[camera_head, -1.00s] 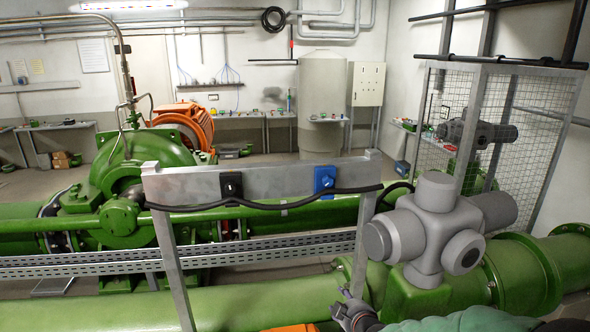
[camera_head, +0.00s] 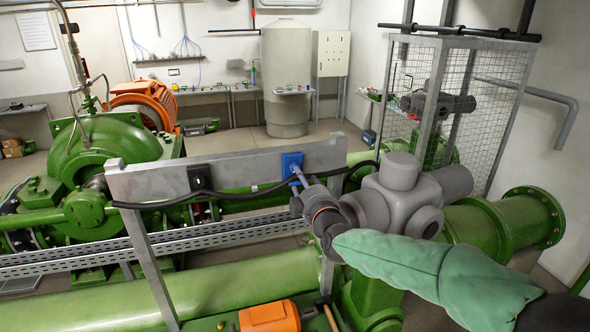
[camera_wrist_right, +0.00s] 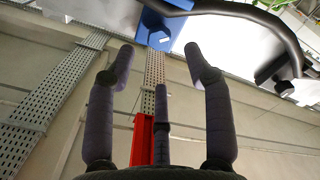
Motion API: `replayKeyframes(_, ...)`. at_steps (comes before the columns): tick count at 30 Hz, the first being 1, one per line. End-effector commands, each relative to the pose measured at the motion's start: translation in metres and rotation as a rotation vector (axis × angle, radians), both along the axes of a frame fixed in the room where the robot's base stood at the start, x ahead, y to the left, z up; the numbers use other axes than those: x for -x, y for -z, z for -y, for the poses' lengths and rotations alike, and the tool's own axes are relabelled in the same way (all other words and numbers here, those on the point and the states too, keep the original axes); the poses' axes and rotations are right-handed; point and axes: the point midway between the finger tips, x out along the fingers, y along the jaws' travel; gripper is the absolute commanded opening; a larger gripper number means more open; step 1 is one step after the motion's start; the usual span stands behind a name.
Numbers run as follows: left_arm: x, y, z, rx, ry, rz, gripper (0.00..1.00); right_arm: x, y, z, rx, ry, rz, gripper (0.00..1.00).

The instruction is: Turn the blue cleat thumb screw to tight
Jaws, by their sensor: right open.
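The blue cleat (camera_head: 291,163) is fixed on the right part of a grey metal beam (camera_head: 240,172), with a black cable running through it. It also shows at the top of the right wrist view (camera_wrist_right: 152,28), where a pale hexagonal screw face (camera_wrist_right: 160,40) is visible on it. My right gripper (camera_head: 297,176) reaches in from the right, with a fingertip at or just in front of the blue cleat. In the right wrist view its fingers (camera_wrist_right: 160,62) are spread and empty, below the cleat. Contact with the screw cannot be told. My left gripper is not in view.
A black cleat (camera_head: 199,177) sits left on the same beam. The cable (camera_head: 240,194) sags between the cleats. A grey valve body (camera_head: 397,195) stands close beside my right arm. A perforated tray (camera_head: 170,243) runs behind the beam. An orange case (camera_head: 270,316) lies below.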

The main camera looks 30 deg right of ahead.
Motion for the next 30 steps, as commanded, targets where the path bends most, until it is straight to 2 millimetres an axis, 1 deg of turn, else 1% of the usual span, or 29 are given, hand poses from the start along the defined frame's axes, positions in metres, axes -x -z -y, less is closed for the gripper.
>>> replayKeyframes(1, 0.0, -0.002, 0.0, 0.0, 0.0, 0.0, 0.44, -0.008, 0.0, 0.002, 0.001, 0.0, -0.002, 0.52)
replayKeyframes(6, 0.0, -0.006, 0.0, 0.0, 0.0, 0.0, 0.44, -0.032, 0.0, 0.008, 0.0, 0.0, -0.001, 0.52)
replayKeyframes(12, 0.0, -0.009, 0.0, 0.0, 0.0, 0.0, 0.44, -0.054, 0.0, 0.013, -0.001, 0.0, -0.001, 0.52)
replayKeyframes(18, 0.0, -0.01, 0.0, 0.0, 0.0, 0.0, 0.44, -0.064, 0.0, 0.016, -0.001, 0.0, 0.0, 0.52)
replayKeyframes(27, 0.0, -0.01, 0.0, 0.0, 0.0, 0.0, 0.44, -0.066, 0.0, 0.016, -0.001, 0.0, 0.0, 0.52)
replayKeyframes(28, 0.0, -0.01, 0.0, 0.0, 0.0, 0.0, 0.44, -0.066, 0.0, 0.016, -0.001, 0.0, 0.0, 0.46)
replayKeyframes(29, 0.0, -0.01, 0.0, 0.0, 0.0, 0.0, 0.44, -0.066, 0.0, 0.016, -0.001, 0.0, 0.0, 0.38)
replayKeyframes(30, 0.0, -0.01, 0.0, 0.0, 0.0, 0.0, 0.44, -0.066, 0.0, 0.016, -0.001, 0.0, 0.0, 0.27)
